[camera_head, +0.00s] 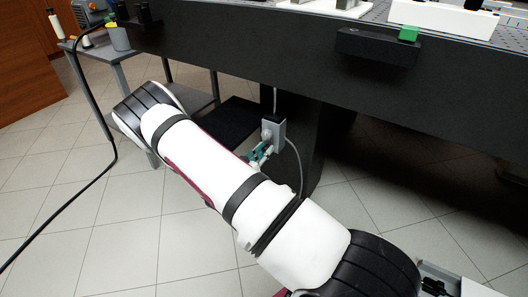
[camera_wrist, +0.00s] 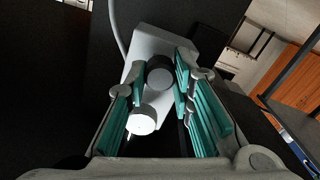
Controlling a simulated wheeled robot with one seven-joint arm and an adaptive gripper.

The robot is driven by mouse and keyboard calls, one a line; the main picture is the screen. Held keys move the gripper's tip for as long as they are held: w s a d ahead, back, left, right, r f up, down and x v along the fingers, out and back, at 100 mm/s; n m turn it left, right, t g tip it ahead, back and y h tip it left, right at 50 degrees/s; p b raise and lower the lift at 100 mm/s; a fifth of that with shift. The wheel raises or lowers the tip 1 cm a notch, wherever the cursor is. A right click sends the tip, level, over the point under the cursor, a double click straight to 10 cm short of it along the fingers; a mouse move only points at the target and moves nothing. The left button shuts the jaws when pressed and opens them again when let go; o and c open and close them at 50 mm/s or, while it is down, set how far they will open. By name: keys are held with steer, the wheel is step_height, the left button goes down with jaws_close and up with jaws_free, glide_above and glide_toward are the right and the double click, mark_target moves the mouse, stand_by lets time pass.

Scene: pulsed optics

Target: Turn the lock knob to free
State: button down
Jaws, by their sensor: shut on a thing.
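A small grey box (camera_head: 279,130) is fixed to the dark upright under the big table. My gripper (camera_head: 261,153) is at its front, partly hidden by my arm. In the wrist view, the teal-padded fingers of my gripper (camera_wrist: 161,85) stand on either side of a dark round knob (camera_wrist: 159,73) on the face of the box (camera_wrist: 165,42). The fingers are shut on this knob. A white round knob (camera_wrist: 143,121) sticks out from the same box, nearer the camera and between the fingers. No marking shows the knob's turn position.
A grey cable (camera_head: 296,160) runs down from the box. A side table (camera_head: 95,45) stands at back left. Tiled floor (camera_head: 110,240) is open at left.

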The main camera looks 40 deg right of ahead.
steer(key=shift+f+n+p, duration=0.1)
steer(key=shift+n+p, duration=1.3)
steer(key=shift+n, duration=7.2)
steer(key=c, duration=1.4)
jaws_free()
